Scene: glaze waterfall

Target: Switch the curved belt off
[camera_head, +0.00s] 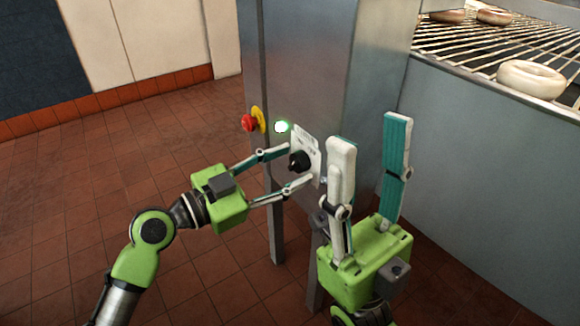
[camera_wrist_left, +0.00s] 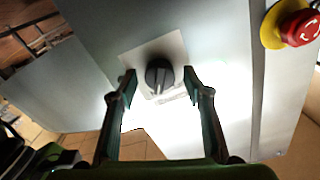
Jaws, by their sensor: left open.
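A black rotary knob (camera_head: 299,161) sits on a pale label plate (camera_head: 306,148) on the front of a grey metal cabinet (camera_head: 300,70). In the left wrist view the knob (camera_wrist_left: 159,76) lies between and just beyond the fingertips (camera_wrist_left: 160,80); I see no contact. My right gripper (camera_head: 370,130) is open and empty, pointing up, to the right of the knob.
A red emergency button (camera_head: 249,122) on a yellow base is on the cabinet's left edge, close to the lamp; it also shows in the left wrist view (camera_wrist_left: 299,27). A wire rack (camera_head: 490,45) with several pale rings (camera_head: 532,79) stands at the right. Tiled floor is free at left.

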